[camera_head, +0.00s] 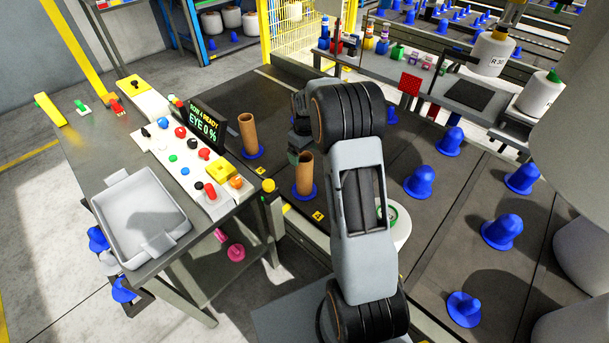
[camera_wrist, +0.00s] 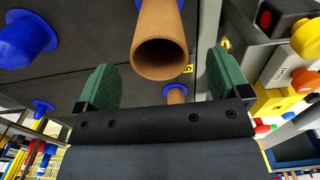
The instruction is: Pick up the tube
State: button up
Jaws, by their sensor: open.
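Two brown, hollow tubes stand upright on blue bases on the dark conveyor in the head view. The near tube (camera_head: 304,178) is just below my gripper (camera_head: 300,152), and the far tube (camera_head: 248,133) stands behind and to the left. In the wrist view, my gripper (camera_wrist: 160,76) is open, with its green pads spread apart. The near tube (camera_wrist: 160,40) shows its open end between and beyond the pads, with no visible contact. The far tube (camera_wrist: 177,94) shows small behind it. My arm hides part of the conveyor in the head view.
Several blue pegs, one of them a peg (camera_head: 419,182), stand right of my arm. A control panel (camera_head: 178,148) with coloured buttons and a grey tray (camera_head: 112,206) are on the left table. White yarn cones stand at upper right. The conveyor behind the far tube looks clear.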

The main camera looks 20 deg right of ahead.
jog(key=shift+w+f, duration=0.15)
jog(key=shift+f, duration=2.7)
jog(key=shift+c, duration=0.2)
jog(key=c, duration=1.2)
jog(key=shift+r, duration=5.05)
